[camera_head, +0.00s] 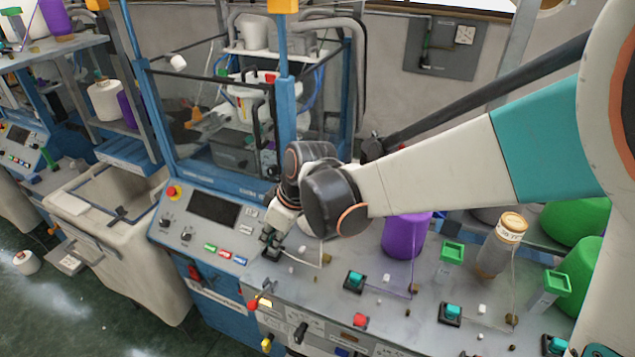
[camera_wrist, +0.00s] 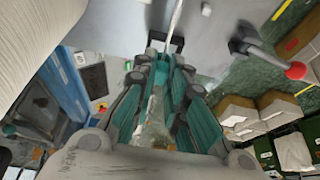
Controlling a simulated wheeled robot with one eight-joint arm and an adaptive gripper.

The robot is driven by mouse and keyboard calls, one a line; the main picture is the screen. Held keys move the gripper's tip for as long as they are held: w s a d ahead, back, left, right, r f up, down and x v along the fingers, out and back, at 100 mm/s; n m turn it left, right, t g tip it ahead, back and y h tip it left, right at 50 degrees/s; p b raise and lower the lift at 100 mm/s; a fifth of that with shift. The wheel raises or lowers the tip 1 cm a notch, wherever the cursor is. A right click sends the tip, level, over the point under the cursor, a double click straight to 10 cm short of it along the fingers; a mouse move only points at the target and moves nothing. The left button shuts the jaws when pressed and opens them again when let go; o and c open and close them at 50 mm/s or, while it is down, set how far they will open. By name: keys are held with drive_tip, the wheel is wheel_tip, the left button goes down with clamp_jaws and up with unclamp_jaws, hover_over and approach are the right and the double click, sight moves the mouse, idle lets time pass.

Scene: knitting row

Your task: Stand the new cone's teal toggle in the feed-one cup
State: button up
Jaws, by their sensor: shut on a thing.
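My gripper (camera_head: 272,238) is low over the left end of the machine's grey deck, at a small black cup (camera_head: 268,253). In the wrist view my gripper (camera_wrist: 163,62) is shut on a small teal piece, taken as the teal toggle. The fingers' own teal parts make its outline hard to tell. The black cup's dark frame (camera_wrist: 176,42) shows just beyond the fingertips. I cannot tell whether the toggle is inside the cup or above it. A pale thread (camera_wrist: 175,16) runs from there. A cream ribbed cone (camera_wrist: 35,40) fills the wrist view's upper left.
Other black cups with teal toggles stand along the deck, one (camera_head: 354,281) nearest and another (camera_head: 450,314) farther right. A purple cone (camera_head: 405,236), a tan-topped cone (camera_head: 497,247) and green posts stand behind them. A panel with a dark screen (camera_head: 214,208) lies left.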

drive_tip(key=shift+s+f+b, duration=0.1)
drive_tip(key=shift+f+b, duration=0.5)
drive_tip(key=shift+f, duration=0.1)
drive_tip(key=shift+s+d+f, duration=0.15)
drive_tip(key=shift+s+f, duration=0.05)
drive_tip(key=o, duration=0.7)
drive_tip(key=shift+s, duration=0.1)
drive_tip(key=shift+o, duration=0.2)
drive_tip(key=shift+w+f, duration=0.15)
drive_tip(key=shift+w, duration=0.05)
